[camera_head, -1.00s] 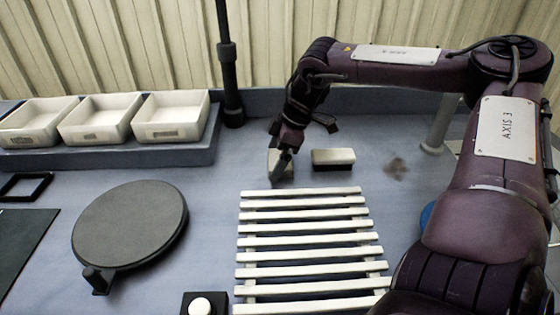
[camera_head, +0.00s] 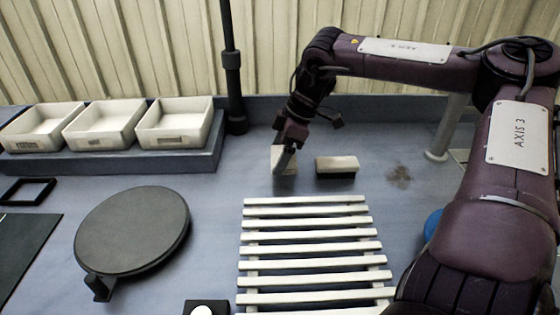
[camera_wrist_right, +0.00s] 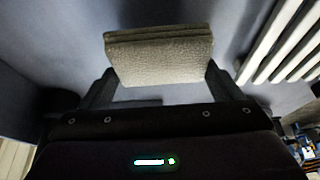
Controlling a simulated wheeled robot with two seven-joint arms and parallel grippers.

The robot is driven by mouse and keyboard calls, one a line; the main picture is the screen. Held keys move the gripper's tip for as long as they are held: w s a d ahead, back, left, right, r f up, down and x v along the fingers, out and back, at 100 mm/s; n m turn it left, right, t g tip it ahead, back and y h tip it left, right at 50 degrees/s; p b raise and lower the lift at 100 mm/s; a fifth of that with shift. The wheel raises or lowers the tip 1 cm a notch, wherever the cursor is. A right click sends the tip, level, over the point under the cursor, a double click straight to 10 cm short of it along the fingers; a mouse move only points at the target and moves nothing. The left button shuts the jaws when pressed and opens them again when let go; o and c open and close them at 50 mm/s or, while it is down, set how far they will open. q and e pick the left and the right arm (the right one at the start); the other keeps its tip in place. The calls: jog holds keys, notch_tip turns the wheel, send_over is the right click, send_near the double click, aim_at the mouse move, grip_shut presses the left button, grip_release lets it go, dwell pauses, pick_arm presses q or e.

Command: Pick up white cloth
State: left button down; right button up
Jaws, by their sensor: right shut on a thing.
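The white cloth (camera_wrist_right: 160,60) is a folded, textured pad that fills the space between the fingers in the right wrist view. In the head view the cloth (camera_head: 285,154) shows partly behind my right gripper (camera_head: 282,160), at the back of the bench. My right gripper is shut on the cloth, with one finger (camera_wrist_right: 101,88) at each side of it. I cannot tell whether the cloth is clear of the bench. My left gripper is not in view.
A white-topped brush or block (camera_head: 337,166) lies just right of the cloth. A white slatted rack (camera_head: 305,233) lies in front. A round dark turntable (camera_head: 133,229) is at left, with white bins (camera_head: 104,125) behind it. A black post (camera_head: 232,75) stands close behind. A brown smudge (camera_head: 398,175) marks the bench.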

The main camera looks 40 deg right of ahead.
notch_tip(320, 180, up, 17)
jog(key=shift+f, duration=0.15)
